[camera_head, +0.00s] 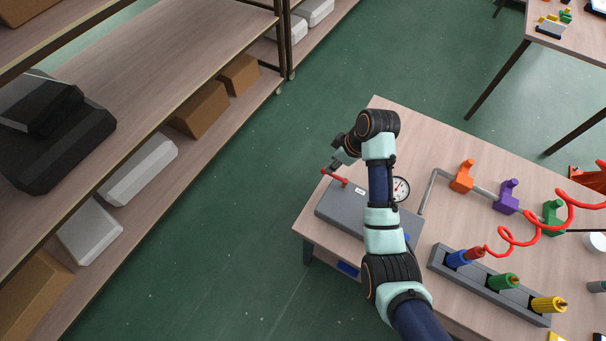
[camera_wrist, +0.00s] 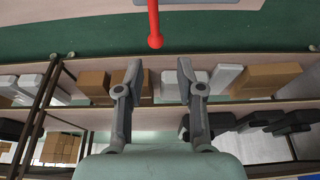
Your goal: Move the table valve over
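The table valve shows as a red handle (camera_head: 334,177) on top of a grey box (camera_head: 338,207) at the left end of the workbench. In the wrist view the red handle (camera_wrist: 154,22) hangs in from the top edge, with a rounded tip. My gripper (camera_head: 340,160) is just above and beside the handle, partly hidden by my wrist. In the wrist view my gripper (camera_wrist: 160,65) is open, its two fingers apart with nothing between them. The handle's tip is beyond the fingertips and appears apart from them.
A round gauge (camera_head: 401,189) stands behind the box. Orange (camera_head: 462,177), purple (camera_head: 506,196) and green holders are along a pipe to the right. A grey rack (camera_head: 487,285) holds coloured cylinders. Shelves with boxes (camera_head: 140,168) stand at left, across open green floor.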

